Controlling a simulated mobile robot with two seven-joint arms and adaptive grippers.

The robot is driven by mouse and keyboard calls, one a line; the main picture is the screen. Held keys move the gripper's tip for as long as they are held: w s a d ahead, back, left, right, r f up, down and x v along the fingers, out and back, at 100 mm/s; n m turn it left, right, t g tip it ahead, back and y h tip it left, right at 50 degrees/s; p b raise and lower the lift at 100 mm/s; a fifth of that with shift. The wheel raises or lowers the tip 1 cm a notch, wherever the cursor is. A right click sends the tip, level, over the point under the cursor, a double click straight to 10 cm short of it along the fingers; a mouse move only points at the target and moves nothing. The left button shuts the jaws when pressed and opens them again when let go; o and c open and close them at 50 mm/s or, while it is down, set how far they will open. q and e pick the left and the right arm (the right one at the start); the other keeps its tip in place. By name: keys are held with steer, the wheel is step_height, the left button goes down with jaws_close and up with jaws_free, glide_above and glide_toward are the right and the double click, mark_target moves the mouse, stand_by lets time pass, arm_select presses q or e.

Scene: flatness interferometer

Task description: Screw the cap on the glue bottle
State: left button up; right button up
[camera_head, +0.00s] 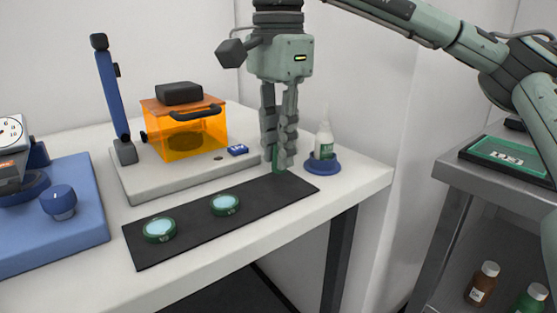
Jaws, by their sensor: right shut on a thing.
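The glue bottle (325,142) is small and white with a green label and a narrow tapered top. It stands upright in a round blue holder (323,163) near the table's right end. My right gripper (279,166) points straight down just left of the bottle, over the far end of a black mat. It is shut on a green thing (276,158), mostly hidden by the fingers; I cannot tell for certain what it is. I cannot make out a separate cap. My left gripper is not in view.
Two green-rimmed discs (159,229) (226,205) lie on the black mat (190,238). Behind it stands a grey base (140,185) with an orange box (190,139) and blue post (110,95). A blue instrument (75,225) is at left. A steel cart (460,172) stands right, past a gap.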

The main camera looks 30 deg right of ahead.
steer(key=a+r, duration=0.8)
steer(key=a, duration=0.3)
steer(key=shift+s+a, duration=0.4)
steer(key=shift+s, duration=0.05)
